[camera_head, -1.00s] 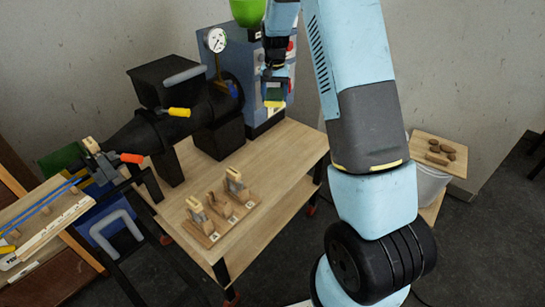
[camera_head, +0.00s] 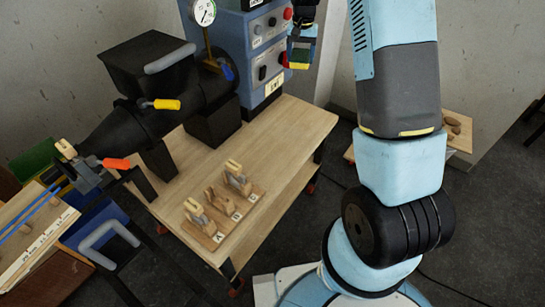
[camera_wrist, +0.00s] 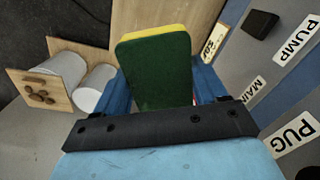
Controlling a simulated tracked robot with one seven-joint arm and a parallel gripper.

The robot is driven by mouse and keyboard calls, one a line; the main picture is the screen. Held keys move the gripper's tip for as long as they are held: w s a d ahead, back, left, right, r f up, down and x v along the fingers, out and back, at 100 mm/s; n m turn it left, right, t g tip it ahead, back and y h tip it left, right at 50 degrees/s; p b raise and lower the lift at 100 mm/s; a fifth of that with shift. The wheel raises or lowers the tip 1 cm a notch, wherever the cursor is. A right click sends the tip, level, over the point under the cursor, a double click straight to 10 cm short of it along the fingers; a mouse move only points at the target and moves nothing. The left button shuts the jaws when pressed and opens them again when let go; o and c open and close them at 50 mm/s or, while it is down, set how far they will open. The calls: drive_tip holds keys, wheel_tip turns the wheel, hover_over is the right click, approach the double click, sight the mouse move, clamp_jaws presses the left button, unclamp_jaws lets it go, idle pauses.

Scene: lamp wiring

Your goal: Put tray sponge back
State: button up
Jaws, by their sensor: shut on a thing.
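A sponge with a dark green face and a yellow layer is held between the blue fingers of my gripper (camera_wrist: 168,98). In the wrist view the sponge (camera_wrist: 155,70) stands out beyond the fingers. In the head view my gripper (camera_head: 301,46) is high up at the right side of the blue control panel. The sponge's yellow edge (camera_head: 298,66) shows below the fingers there. I cannot tell which thing is the sponge's tray.
The blue control panel (camera_head: 235,50) and black machine (camera_head: 150,65) stand on a wooden table (camera_head: 285,140). A wooden rack (camera_head: 222,212) with several upright clips is at the table's front.

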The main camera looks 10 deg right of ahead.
drive_tip(key=s+a+f+m, duration=0.3)
drive_tip(key=s+a+f, duration=0.5)
drive_tip(key=f, duration=0.3)
drive_tip(key=m, duration=0.2)
hover_over(272, 157)
wheel_tip(272, 157, down, 13)
drive_tip(key=shift+d+r, duration=0.1)
drive_tip(key=shift+w+f, duration=0.1)
drive_tip(key=shift+f, duration=2.35)
drive_tip(key=o, duration=1.3)
